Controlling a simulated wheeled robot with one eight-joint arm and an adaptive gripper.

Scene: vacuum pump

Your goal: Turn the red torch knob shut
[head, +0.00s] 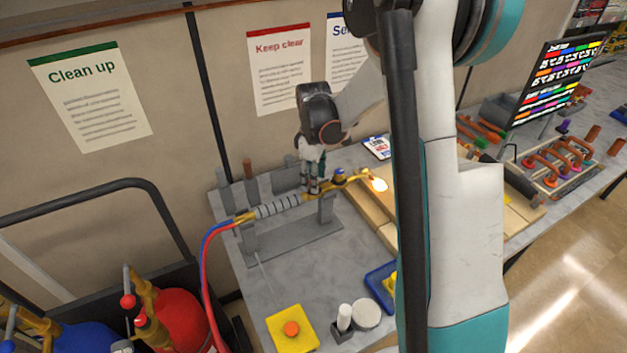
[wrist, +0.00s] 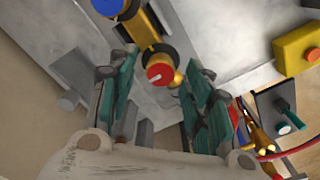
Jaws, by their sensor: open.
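The torch (head: 278,206) lies on a grey stand (head: 325,212) on the bench, with a bright flame (head: 379,184) at its right end. Its red knob (wrist: 160,74) shows in the wrist view on the brass body, between my two teal fingers. My gripper (head: 312,186) is open and points down over the torch. In the wrist view its fingers stand apart on either side of the red knob; whether either touches it I cannot tell. A blue knob (wrist: 107,6) sits at the top edge of the wrist view. In the head view my gripper hides the red knob.
Red and blue hoses (head: 207,262) run from the torch's left end toward gas cylinders (head: 178,318) on a cart. A yellow box with an orange button (head: 291,329) stands at the bench front. Wooden boards (head: 362,212) lie under the flame.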

